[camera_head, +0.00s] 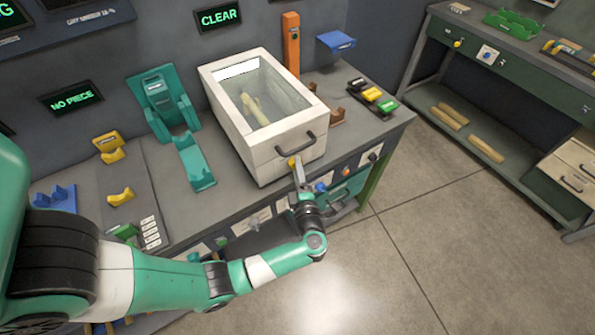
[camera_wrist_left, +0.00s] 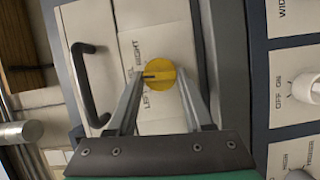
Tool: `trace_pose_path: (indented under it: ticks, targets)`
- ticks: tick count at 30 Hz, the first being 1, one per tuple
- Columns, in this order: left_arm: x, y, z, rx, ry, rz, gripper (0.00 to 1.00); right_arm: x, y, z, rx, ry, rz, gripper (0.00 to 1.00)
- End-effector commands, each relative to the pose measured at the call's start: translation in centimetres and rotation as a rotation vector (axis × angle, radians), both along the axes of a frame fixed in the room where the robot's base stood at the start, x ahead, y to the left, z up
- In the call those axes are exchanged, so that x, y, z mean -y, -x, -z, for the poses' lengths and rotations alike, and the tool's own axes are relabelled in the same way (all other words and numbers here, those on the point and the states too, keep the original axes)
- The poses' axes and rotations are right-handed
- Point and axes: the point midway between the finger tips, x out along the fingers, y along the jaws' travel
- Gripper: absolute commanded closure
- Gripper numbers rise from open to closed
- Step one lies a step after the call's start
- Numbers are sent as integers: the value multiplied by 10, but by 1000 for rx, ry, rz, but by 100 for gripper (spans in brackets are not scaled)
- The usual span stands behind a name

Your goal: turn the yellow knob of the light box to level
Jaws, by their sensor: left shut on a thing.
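The light box (camera_head: 262,165) is a white box with a glass top and a dark front handle, standing on the grey bench in the head view. A pale turned wooden piece (camera_head: 262,108) lies inside it. The yellow knob (camera_wrist_left: 159,74) is on the box's front; in the head view it shows small (camera_head: 292,162). Its dark mark points left in the wrist view, between the words RIGHT and LEFT, at a partly hidden label. My left gripper (camera_head: 297,170) is shut on the knob, one finger on each side (camera_wrist_left: 160,80). My right gripper is not in view.
A teal stand (camera_head: 160,100) and teal cradle (camera_head: 193,160) stand left of the box. An orange post (camera_head: 291,45) stands behind it. The bench's front panel has other knobs, including a white one (camera_wrist_left: 306,88) labelled OFF and ON. Open floor lies to the right.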

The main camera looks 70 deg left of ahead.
Motion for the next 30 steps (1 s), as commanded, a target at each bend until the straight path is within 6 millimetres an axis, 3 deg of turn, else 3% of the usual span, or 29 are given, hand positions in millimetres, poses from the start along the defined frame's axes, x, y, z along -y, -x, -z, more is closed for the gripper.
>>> trace_pose_path:
  ticks: [25, 26, 30]
  targets:
    - [0, 0, 0, 78, -16, -1, 100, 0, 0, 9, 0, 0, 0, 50]
    - [0, 0, 0, 78, -16, -1, 44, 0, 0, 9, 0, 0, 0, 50]
    - [0, 0, 0, 78, -15, -1, 19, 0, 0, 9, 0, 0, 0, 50]
